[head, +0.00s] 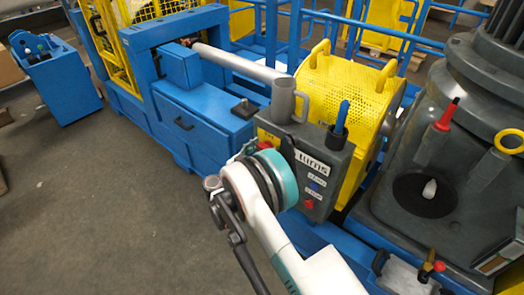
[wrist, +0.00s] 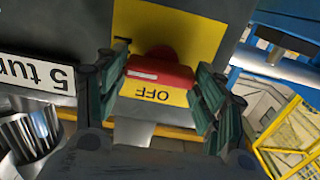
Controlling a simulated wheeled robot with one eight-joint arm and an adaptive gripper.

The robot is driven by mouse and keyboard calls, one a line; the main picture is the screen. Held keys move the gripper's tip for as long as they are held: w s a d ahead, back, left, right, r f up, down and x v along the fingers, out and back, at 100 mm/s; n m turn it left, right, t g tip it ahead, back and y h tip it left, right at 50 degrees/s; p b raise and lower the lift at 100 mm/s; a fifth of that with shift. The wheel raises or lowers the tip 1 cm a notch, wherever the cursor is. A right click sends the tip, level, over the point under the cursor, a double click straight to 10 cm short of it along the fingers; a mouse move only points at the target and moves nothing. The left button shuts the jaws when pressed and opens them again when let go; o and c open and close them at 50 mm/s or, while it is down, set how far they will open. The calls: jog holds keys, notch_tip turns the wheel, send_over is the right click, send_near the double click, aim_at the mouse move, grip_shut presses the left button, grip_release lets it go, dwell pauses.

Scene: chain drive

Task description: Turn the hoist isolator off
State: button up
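The hoist isolator's red handle (wrist: 160,76) lies crosswise in the wrist view on a yellow plate (wrist: 185,28) on the dark grey box. A white mark shows on its left half. The word OFF (wrist: 152,95) reads upside down on yellow just below the handle. My gripper (wrist: 163,82) has one dark green finger at each end of the handle. The handle fills most of the gap between them; whether both fingers press on it I cannot tell.
A grey mug (head: 285,100) and a blue-handled tool (head: 341,118) in a holder stand on the box. A yellow mesh guard (head: 345,95) is behind it, a blue frame (head: 210,115) to the left. A ridged metal part (wrist: 28,130) is close by the left finger.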

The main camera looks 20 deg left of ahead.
jog(key=c, duration=0.3)
jog(key=shift+n, duration=0.3)
jog(key=n, duration=0.3)
jog(key=shift+a+n, duration=0.1)
jog(key=shift+n, duration=0.2)
jog(key=n, duration=0.4)
jog(key=shift+w, duration=0.1)
jog(key=n, duration=0.5)
jog(key=shift+a+f, duration=0.1)
jog(key=shift+n, duration=2.3)
